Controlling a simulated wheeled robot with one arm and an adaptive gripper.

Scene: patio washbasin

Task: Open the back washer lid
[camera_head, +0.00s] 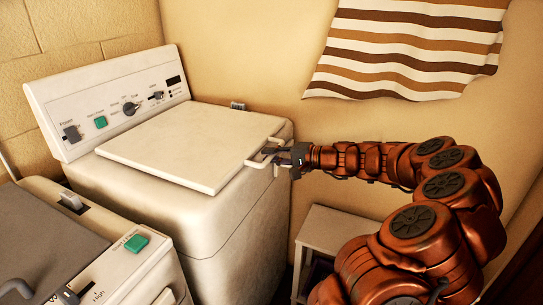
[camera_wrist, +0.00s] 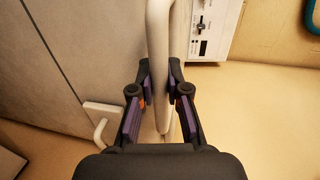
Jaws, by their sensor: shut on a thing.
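The back washer (camera_head: 225,215) is a cream top-loader with a control panel (camera_head: 115,100) behind it. Its pale square lid (camera_head: 190,145) lies flat, or nearly flat, on top. A light handle (camera_head: 258,162) sticks out at the lid's right edge. My gripper (camera_head: 279,156) reaches in from the right and is shut on this handle. In the wrist view the handle bar (camera_wrist: 158,40) runs between the fingers of my gripper (camera_wrist: 160,80). The exact contact is partly hidden by the fingers.
Another washer (camera_head: 130,260) with a grey lid (camera_head: 45,235) and a green button stands at the front left. A small white table (camera_head: 335,232) stands below my arm. A striped cloth (camera_head: 405,50) hangs on the wall behind.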

